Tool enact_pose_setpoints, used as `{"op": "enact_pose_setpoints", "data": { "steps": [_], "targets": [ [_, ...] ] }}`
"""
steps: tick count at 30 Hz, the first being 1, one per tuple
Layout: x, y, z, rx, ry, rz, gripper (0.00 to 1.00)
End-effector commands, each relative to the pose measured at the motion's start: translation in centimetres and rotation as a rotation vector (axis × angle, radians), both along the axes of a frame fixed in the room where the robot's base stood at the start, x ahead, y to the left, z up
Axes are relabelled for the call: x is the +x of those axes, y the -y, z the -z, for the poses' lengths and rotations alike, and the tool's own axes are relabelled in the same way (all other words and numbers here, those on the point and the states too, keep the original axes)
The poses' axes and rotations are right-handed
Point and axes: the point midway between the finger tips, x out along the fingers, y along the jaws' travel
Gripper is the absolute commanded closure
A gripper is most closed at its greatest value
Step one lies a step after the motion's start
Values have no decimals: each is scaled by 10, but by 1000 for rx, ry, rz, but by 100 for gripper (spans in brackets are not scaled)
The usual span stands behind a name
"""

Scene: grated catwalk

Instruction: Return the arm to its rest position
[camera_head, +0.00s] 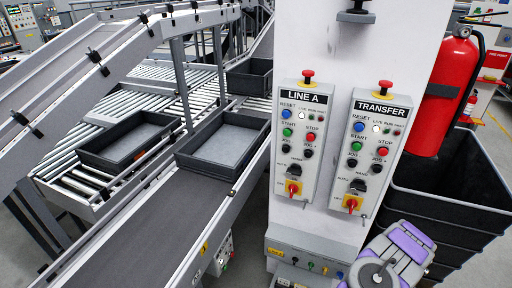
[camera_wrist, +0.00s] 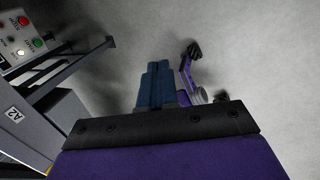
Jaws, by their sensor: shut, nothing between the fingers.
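My arm shows in the head view at the lower right, as a grey and purple link in front of the white column and the black bins. My gripper (camera_wrist: 155,80) is not clearly seen there. In the wrist view its blue fingers stick out beyond a dark bar and a purple housing. The fingers are together and hold nothing. They point out over bare grey floor. A purple and black leg of mine shows just right of them.
The LINE A panel (camera_head: 302,140) and TRANSFER panel (camera_head: 374,150) are on a white column (camera_head: 338,65). A red extinguisher (camera_head: 441,95) hangs right, above black bins (camera_head: 450,190). A conveyor (camera_head: 130,215) with grey trays (camera_head: 222,145) runs left. Grey floor (camera_wrist: 265,60) is clear.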

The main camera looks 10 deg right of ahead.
Motion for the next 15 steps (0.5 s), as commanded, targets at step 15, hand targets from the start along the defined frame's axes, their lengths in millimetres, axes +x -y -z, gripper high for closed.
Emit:
{"op": "enact_pose_setpoints", "data": {
  "steps": [15],
  "targets": [
    [62,-69,-81,30,153,-388,100]
  ]
}}
